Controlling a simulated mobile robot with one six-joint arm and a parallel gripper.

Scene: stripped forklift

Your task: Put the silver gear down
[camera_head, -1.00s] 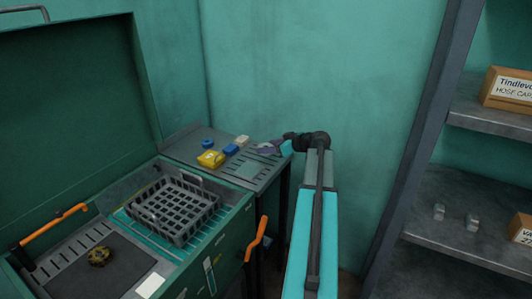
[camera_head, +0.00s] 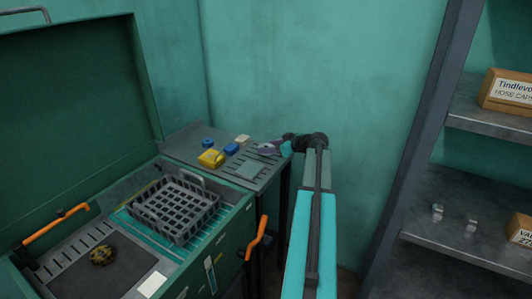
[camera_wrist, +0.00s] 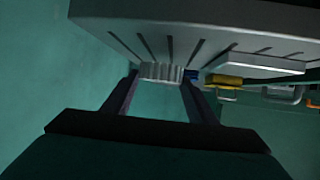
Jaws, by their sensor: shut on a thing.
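The silver gear (camera_wrist: 161,72) shows in the wrist view as a pale ridged piece between my two fingertips. My gripper (camera_wrist: 162,78) is shut on it. The gear is close to the slotted grey side table (camera_wrist: 120,30); I cannot tell whether it touches the top. In the head view my gripper (camera_head: 268,148) is at the right end of that table (camera_head: 184,147), and the gear is too small there to make out clearly.
On the side table are a yellow item (camera_head: 211,158), blue items (camera_head: 231,149) and a pale block (camera_head: 242,139). A dark basket (camera_head: 172,207) sits in the green chest left of my arm. A brassy gear (camera_head: 102,255) lies on a dark mat. Shelves stand at right.

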